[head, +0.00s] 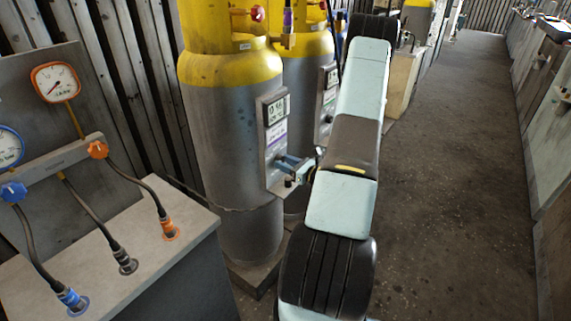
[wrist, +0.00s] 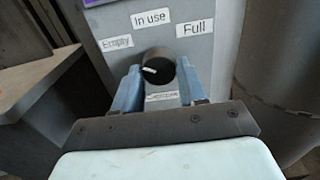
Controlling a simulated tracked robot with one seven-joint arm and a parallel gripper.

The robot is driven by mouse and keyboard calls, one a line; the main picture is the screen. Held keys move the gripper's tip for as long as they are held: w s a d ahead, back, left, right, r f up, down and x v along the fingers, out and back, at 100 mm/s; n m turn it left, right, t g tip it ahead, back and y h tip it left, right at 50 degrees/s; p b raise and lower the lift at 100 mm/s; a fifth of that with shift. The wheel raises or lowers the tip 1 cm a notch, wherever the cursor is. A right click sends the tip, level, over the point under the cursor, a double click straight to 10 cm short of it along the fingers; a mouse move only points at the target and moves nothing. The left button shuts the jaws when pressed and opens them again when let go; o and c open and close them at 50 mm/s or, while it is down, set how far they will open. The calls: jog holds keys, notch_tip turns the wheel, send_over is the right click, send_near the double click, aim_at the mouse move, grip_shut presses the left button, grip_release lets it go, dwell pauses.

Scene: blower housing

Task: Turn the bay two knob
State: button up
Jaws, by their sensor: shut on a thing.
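In the wrist view a round black knob (wrist: 156,66) with a white pointer mark sits on a grey panel (wrist: 225,60). Labels around it read Empty (wrist: 116,42), In use (wrist: 150,17) and Full (wrist: 194,28); a fourth label below is partly hidden and unreadable. The pointer mark points to the left, a little below Empty. My gripper (wrist: 158,88) has its blue fingers on either side of the knob, shut on it. In the head view my gripper (head: 287,168) is at the lower part of the label panel (head: 272,112) on the nearer cylinder. No bay number is readable.
The nearer grey and yellow gas cylinder (head: 225,130) stands left of my arm. A second cylinder with a similar panel (head: 327,98) stands behind it. A bench (head: 130,245) with gauges and hoses is at the left. The floor aisle (head: 450,160) to the right is clear.

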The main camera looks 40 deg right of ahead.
jog(key=shift+c, duration=0.8)
jog(key=shift+m, duration=0.3)
jog(key=m, duration=1.1)
jog(key=o, duration=1)
jog(key=shift+o, duration=0.2)
jog(key=shift+s, duration=0.1)
